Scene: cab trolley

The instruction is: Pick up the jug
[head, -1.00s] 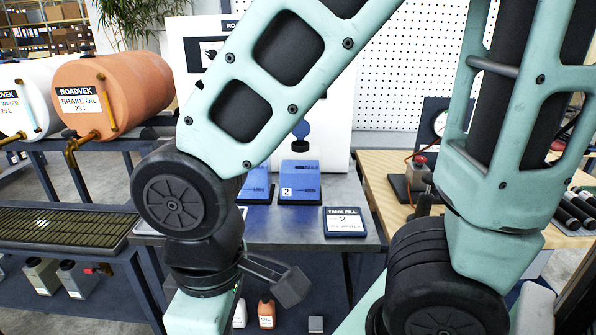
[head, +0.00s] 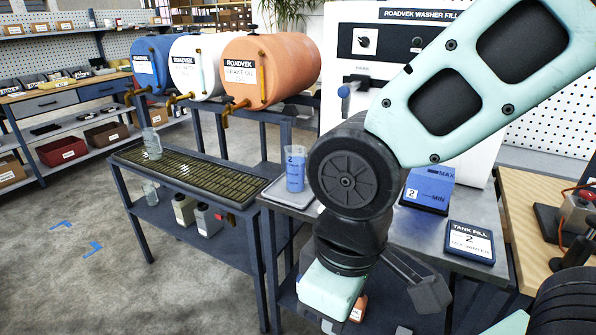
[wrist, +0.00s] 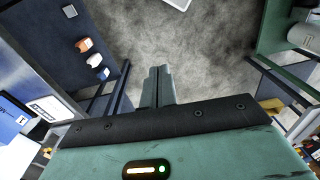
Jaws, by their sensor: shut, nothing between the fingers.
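A clear jug with blue liquid and a "2" (head: 295,172) stands upright on a pale tray (head: 283,194) at the left end of the grey bench, left of my arm. An empty-looking clear jug (head: 152,146) stands on the drip grate (head: 215,184) further left. Another clear vessel (head: 150,192) is on the shelf below the grate. In the wrist view my gripper (wrist: 157,75) is shut and empty, pointing down over the grey floor. No jug is recognisable in the wrist view.
Blue, white and orange drums (head: 262,75) with taps stand behind the grate. The washer fill panel (head: 375,60) rises behind the bench. A blue block (head: 428,188) and a "Tank fill 2" sign (head: 471,242) sit right of my arm. Floor at front left is clear.

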